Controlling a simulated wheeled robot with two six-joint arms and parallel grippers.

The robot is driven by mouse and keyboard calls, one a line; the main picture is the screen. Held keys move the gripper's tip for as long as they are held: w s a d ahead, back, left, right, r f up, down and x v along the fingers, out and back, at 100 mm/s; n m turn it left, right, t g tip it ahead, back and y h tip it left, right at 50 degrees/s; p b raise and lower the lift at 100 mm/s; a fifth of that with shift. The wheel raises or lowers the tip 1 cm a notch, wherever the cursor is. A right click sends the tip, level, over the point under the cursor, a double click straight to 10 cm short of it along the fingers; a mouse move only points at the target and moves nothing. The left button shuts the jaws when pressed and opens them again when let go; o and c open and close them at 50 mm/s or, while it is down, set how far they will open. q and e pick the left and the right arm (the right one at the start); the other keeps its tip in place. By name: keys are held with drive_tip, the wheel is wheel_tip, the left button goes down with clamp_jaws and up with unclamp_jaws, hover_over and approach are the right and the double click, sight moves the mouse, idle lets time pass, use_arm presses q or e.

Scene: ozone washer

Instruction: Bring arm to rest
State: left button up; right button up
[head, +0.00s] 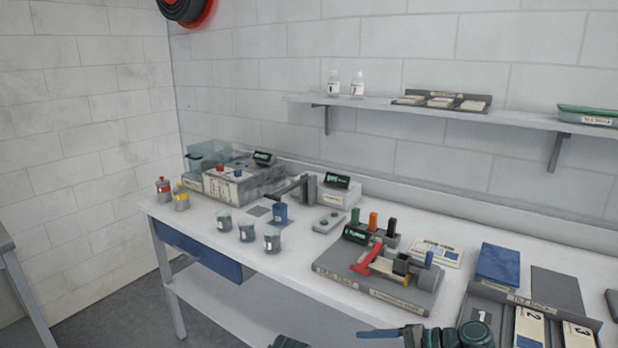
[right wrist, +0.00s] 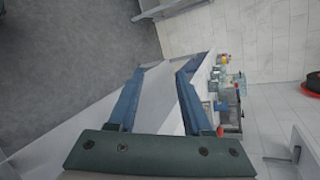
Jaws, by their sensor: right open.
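My right gripper (head: 380,333) shows at the bottom edge of the head view, in front of the bench, with a blue finger pointing left. In the right wrist view its two blue fingers (right wrist: 160,73) are apart with nothing between them. They are clear of the bench objects in that view. A dark green part of mine shows at the bottom edge of the head view, left of the right gripper. My left gripper's fingers are not in view.
The white bench (head: 300,262) carries several beakers (head: 247,232), a blue cup (head: 281,213), a grey box with a display (head: 232,184), and a grey fixture with a red handle (head: 365,262). A labelled rack (head: 590,322) stands at the right. A shelf (head: 400,112) runs above.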

drive_tip(key=s+a+f+n+g+h+p, duration=0.4)
drive_tip(key=s+a+n+h+p, duration=0.3)
drive_tip(key=n+h, duration=0.6)
drive_tip(key=shift+s+a+f+g+h+p, duration=0.15)
drive_tip(key=shift+s+a+g+h+p, duration=0.3)
drive_tip(key=shift+s+p, duration=0.55)
